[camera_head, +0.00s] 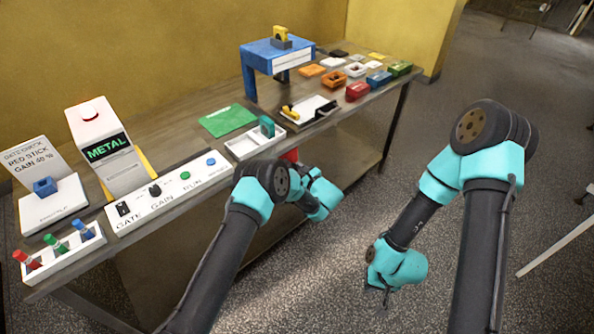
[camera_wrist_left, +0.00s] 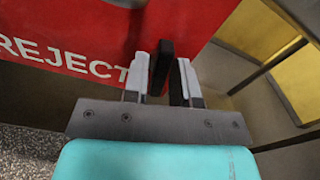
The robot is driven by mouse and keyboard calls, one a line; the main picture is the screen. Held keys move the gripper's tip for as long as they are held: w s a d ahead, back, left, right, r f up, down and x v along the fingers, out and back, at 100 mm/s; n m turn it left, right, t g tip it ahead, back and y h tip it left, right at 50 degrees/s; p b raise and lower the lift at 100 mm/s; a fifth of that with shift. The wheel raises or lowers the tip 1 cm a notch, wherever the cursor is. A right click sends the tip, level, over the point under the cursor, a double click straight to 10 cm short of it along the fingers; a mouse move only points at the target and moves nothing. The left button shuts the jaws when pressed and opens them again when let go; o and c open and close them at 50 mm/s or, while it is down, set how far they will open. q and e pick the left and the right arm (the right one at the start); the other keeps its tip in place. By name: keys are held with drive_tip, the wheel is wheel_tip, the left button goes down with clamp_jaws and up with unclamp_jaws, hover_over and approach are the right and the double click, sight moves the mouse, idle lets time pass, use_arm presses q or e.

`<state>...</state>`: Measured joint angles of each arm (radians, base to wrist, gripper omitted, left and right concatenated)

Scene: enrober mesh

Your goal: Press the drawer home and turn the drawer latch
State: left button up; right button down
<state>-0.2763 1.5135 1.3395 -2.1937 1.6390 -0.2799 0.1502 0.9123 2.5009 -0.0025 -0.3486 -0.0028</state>
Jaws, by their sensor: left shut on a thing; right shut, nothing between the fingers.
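The red drawer front (camera_wrist_left: 90,35), lettered "REJECT", fills the upper left of the left wrist view. In the head view only a small red patch of the drawer (camera_head: 291,155) shows below the bench edge, mostly behind my left arm. The black drawer latch (camera_wrist_left: 161,62) stands upright in the wrist picture, between the fingers of my left gripper (camera_wrist_left: 163,78), which is shut on it. How far in the drawer sits cannot be told. My right gripper (camera_head: 386,294) is shut and empty, low over the floor, well away from the bench.
The bench (camera_head: 350,110) carries a METAL box (camera_head: 104,150), a switch panel (camera_head: 165,192), a rack of coloured sticks (camera_head: 60,255), a white tray (camera_head: 245,146), a green mat (camera_head: 228,120), a blue stand (camera_head: 272,50) and several small coloured blocks. Floor to the right is mostly open.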

use_arm(q)
drive_tip(key=shift+m, duration=0.8)
drive_tip(key=o, duration=0.7)
drive_tip(key=v, duration=1.7)
drive_tip(key=shift+s+d, duration=0.1)
drive_tip(key=shift+d, duration=0.1)
